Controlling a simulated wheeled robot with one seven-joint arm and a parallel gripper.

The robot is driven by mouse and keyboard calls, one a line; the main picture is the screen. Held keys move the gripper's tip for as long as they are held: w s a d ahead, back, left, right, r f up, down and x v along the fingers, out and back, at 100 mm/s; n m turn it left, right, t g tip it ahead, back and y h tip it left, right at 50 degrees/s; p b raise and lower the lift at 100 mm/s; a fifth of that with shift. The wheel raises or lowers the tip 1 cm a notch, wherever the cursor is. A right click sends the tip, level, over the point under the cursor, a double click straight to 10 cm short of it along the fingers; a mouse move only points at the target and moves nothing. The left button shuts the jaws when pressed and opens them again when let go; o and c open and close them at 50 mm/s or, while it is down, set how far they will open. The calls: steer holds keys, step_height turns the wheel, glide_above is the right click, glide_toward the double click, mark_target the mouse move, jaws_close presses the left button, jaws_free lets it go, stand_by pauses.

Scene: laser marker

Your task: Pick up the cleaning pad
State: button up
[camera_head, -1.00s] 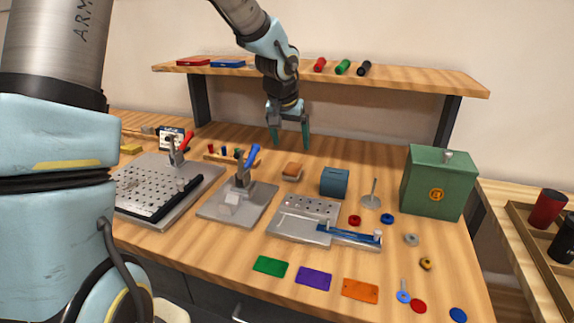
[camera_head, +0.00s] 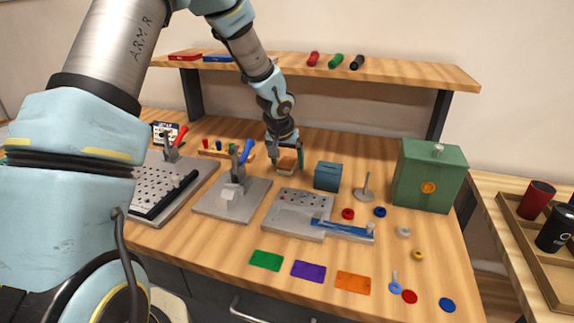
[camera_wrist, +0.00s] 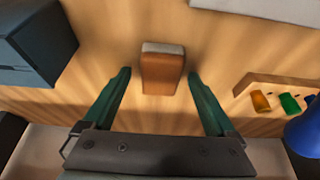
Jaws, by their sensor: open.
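The cleaning pad (camera_wrist: 162,73) is a small block with an orange-brown top and a pale end. It lies on the wooden table. In the wrist view it sits between and slightly beyond the fingertips of my gripper (camera_wrist: 160,75), with clear space on both sides. In the head view the pad (camera_head: 287,167) is partly hidden behind my gripper (camera_head: 286,160), which is right over it. My gripper is open, and its green fingers do not touch the pad.
A blue-grey box (camera_head: 327,177) stands just right of the pad. A metal plate with a blue-handled clamp (camera_head: 240,170) is to the left, near a wooden rack (camera_wrist: 285,90) of small coloured pieces. A shelf (camera_head: 400,74) spans the back. A green box (camera_head: 428,178) stands at the right.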

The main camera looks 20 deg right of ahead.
mark_target(287, 162)
steer(key=shift+c, duration=0.3)
jaws_close()
stand_by(0.4)
steer(key=shift+r, duration=0.1)
step_height(287, 162, up, 10)
steer(key=shift+b, duration=0.45)
steer(key=c, duration=0.6)
jaws_free()
steer(key=c, duration=0.6)
